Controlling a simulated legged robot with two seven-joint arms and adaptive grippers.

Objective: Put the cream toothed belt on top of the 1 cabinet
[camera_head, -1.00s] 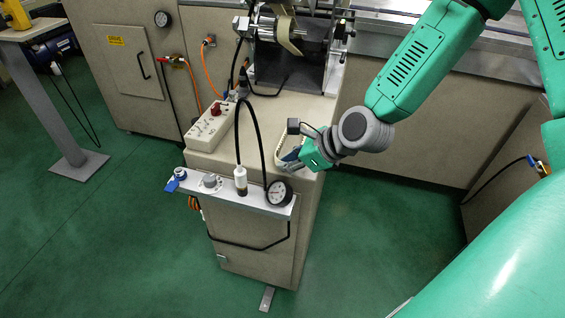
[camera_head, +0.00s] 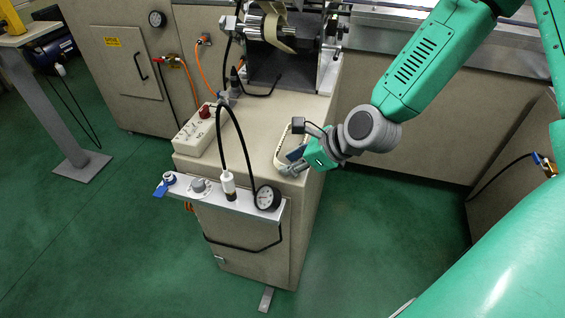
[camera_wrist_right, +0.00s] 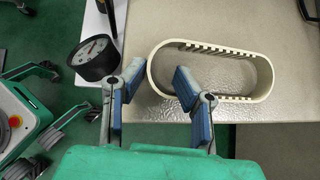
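The cream toothed belt (camera_head: 281,150) is an oval loop standing on its edge on the beige cabinet top (camera_head: 255,125), near its front right side. In the right wrist view, the belt (camera_wrist_right: 262,77) shows its teeth along the inner far wall. My right gripper (camera_head: 292,164) is open at the belt's near end. In the right wrist view, one blue-padded finger of the right gripper (camera_wrist_right: 152,95) is outside the loop's left end and the other reaches over its inside. The end wall runs between them; I see no grip. My left gripper is not seen in the head view.
A pressure gauge (camera_head: 268,198) and a white-capped fitting (camera_head: 229,183) sit on the front panel, left of the gripper. A control box (camera_head: 197,130) with a red knob and a black hose stand on the cabinet. A roller machine (camera_head: 270,30) is behind. Green floor is open right.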

